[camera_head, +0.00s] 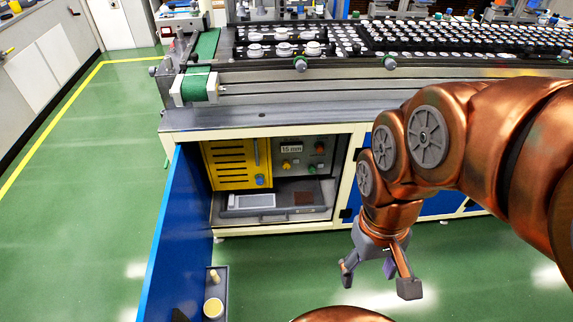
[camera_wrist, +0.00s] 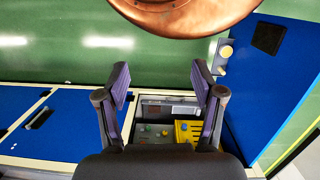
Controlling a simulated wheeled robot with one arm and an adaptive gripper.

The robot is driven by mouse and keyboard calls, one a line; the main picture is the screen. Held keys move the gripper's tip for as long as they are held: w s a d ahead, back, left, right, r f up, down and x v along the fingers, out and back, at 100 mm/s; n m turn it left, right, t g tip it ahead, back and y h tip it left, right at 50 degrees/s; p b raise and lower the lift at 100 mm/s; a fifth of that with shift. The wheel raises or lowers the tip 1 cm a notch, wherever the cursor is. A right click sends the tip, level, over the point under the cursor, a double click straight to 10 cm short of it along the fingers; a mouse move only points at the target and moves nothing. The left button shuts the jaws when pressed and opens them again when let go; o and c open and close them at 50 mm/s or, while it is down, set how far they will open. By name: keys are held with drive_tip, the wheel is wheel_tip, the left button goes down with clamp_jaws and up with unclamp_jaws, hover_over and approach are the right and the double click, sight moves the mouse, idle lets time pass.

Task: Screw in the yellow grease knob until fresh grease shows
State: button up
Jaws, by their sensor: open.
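A small yellow knob (camera_head: 286,164) is on the grey panel (camera_head: 290,146) inside the open cabinet under the conveyor bench. The panel has other small coloured knobs and a "15 mm" label. My gripper (camera_head: 378,281) is open and empty, pointing down in front of the cabinet, to the right of the opening and apart from the knob. In the wrist view its two fingers (camera_wrist: 161,82) are spread, with the cabinet interior showing between and beyond them. Small knobs show there, too small to tell apart surely. No fresh grease can be made out.
A yellow slotted box (camera_head: 228,165) stands left of the panel, above a grey drawer (camera_head: 275,212). The open blue door (camera_head: 170,235) bounds the left side; a small tray (camera_head: 222,285) beside it holds a pale yellow-topped jar (camera_head: 213,308). The green floor in front is clear.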

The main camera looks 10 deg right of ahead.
sight(287, 167)
drive_tip(key=shift+w, duration=0.1)
drive_tip(key=w+f+t+b, duration=0.4)
drive_tip(key=w+f+b, duration=0.6)
drive_tip(key=w, duration=0.7)
drive_tip(key=w+f+t+b, duration=0.3)
drive_tip(key=w+f+b, duration=0.65)
drive_tip(key=w, duration=0.85)
drive_tip(key=w+f+t+b, duration=0.4)
drive_tip(key=w+f+b, duration=0.3)
drive_tip(key=w+f, duration=0.75)
drive_tip(key=w+a+f+t+h+b, duration=0.15)
drive_tip(key=w+f+t+b, duration=0.75)
drive_tip(key=w+f+b, duration=1.15)
drive_tip(key=shift+w+d+f, duration=0.15)
drive_tip(key=shift+w+f, duration=0.35)
drive_tip(key=shift+w, duration=0.5)
drive_tip(key=shift+w+d+f, duration=0.2)
drive_tip(key=shift+w+f, duration=0.3)
drive_tip(key=shift+w, duration=0.5)
drive_tip(key=shift+w+d+f, duration=0.15)
drive_tip(key=shift+w+f, duration=0.35)
drive_tip(key=shift+w, duration=0.5)
drive_tip(key=shift+w+f, duration=0.15)
drive_tip(key=shift+w, duration=0.8)
